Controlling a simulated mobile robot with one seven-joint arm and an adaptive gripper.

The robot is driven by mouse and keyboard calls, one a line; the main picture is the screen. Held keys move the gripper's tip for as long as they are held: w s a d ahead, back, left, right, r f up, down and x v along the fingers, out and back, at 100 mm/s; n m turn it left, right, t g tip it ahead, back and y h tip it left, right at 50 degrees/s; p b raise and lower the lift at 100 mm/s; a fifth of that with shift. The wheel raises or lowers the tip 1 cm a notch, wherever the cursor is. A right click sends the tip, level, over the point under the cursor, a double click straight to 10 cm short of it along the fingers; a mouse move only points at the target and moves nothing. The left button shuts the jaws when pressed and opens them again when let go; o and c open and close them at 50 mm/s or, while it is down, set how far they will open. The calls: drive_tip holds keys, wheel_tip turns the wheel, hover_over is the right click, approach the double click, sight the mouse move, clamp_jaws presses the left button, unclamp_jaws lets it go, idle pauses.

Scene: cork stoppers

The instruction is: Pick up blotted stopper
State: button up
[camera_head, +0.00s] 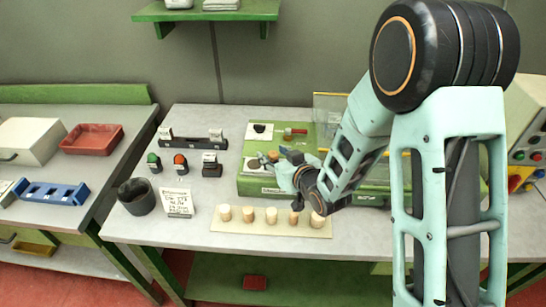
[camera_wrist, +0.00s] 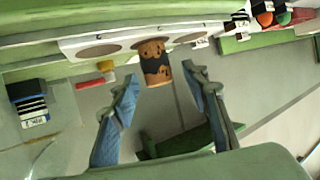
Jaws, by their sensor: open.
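The blotted stopper (camera_wrist: 154,64) is a tan cork with a large dark blot around its side. In the wrist view, which looks upside down, it shows at a pale strip with grey round marks (camera_wrist: 98,51). My gripper (camera_wrist: 160,76) is open, with one blue-padded finger on each side of the stopper and gaps on both sides. In the head view my gripper (camera_head: 283,168) is low over the green bench unit (camera_head: 255,187), near a small orange-brown piece (camera_head: 273,155) that seems to be this stopper. My gripper partly hides that area.
Several plain stoppers (camera_head: 271,215) stand in a row on a pale board (camera_head: 240,230) in front. A dark cup (camera_head: 137,197) and a written card (camera_head: 178,202) stand left. Stamps and a dark rack (camera_head: 193,144) are behind them. A clear yellow-edged panel (camera_head: 330,103) stands behind my arm.

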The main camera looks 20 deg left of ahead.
drive_tip(key=shift+w+a+f, duration=0.15)
drive_tip(key=shift+w+a, duration=0.1)
drive_tip(key=c, duration=0.8)
